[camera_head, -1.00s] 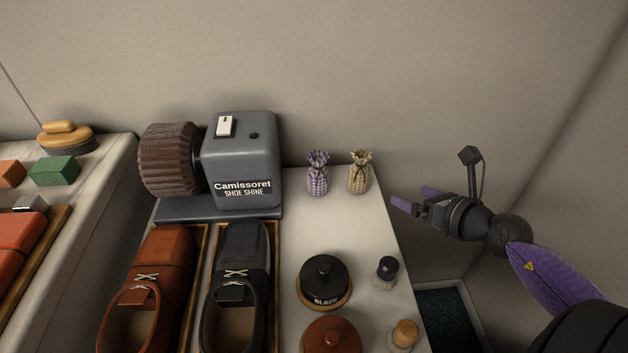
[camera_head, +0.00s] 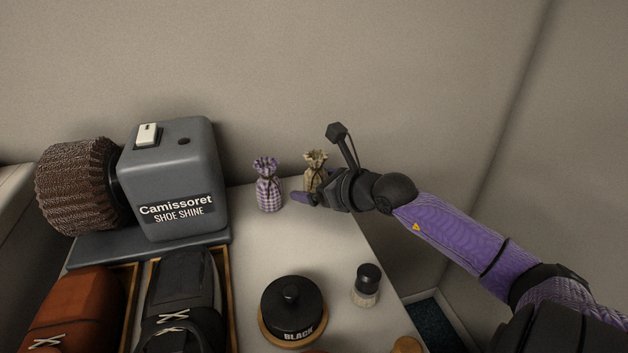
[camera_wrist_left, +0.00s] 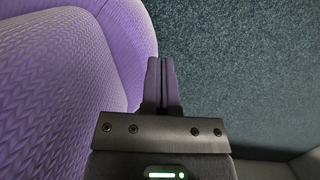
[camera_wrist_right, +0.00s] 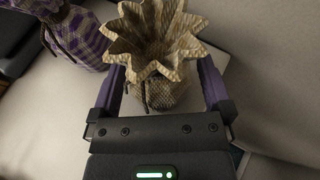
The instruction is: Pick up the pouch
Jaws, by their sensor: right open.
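A tan checked pouch (camera_head: 315,164) with a frilled top stands near the back edge of the table. A purple checked pouch (camera_head: 267,186) stands to its left. My right gripper (camera_head: 308,196) is at the tan pouch, which partly hides behind it in the head view. In the right wrist view the open fingers (camera_wrist_right: 162,82) lie on either side of the tan pouch (camera_wrist_right: 152,50), with small gaps. The purple pouch (camera_wrist_right: 72,32) is outside the fingers, at upper left. My left gripper (camera_wrist_left: 161,72) shows only in its wrist view, shut and empty, beside my purple body.
A grey shoe shine machine (camera_head: 175,185) with a brown brush roller stands left of the pouches. A black-lidded polish tin (camera_head: 292,305) and a small black-capped bottle (camera_head: 366,285) stand nearer. Shoes (camera_head: 180,300) lie front left. The wall is close behind.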

